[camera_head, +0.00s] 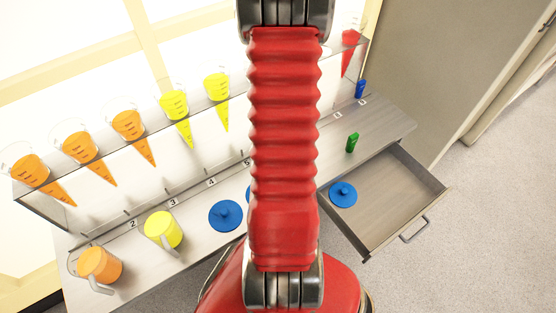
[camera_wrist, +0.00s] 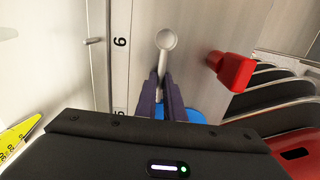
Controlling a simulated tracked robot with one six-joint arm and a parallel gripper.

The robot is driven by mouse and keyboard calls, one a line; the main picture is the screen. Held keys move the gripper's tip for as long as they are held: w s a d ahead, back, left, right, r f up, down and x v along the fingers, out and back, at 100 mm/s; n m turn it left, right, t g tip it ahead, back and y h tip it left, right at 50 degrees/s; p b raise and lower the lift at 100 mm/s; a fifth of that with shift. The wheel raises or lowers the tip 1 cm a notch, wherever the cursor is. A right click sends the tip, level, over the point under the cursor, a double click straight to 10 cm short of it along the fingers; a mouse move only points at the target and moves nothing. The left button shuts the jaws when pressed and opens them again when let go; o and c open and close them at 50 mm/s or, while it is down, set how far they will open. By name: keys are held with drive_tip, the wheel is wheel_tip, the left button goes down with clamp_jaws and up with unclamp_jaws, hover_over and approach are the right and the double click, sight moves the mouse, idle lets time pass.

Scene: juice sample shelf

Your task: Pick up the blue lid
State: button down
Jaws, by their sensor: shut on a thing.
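My gripper (camera_wrist: 162,82) shows in the wrist view, its two dark fingers close together over the counter. A blue lid (camera_wrist: 190,115) lies under and beside the fingers, mostly hidden by them and the gripper body. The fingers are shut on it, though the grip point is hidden. In the head view a blue lid (camera_head: 248,193) peeks out left of my red arm, which hides my gripper. Another round blue lid with a knob (camera_head: 225,215) lies on the counter to its left. A third blue lid (camera_head: 343,194) lies in the open drawer (camera_head: 385,215).
A grey round-ended piece (camera_wrist: 166,40) stands just beyond the fingers, with a red object (camera_wrist: 231,70) to its right. Orange (camera_head: 102,264) and yellow (camera_head: 163,229) mugs stand at the counter's left. Colored cones hang in a rack behind. A green object (camera_head: 352,142) stands right.

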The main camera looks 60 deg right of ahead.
drive_tip(key=c, duration=1.9)
unclamp_jaws()
drive_tip(key=shift+f, duration=0.1)
drive_tip(key=shift+o, duration=0.2)
wheel_tip(320, 180, up, 12)
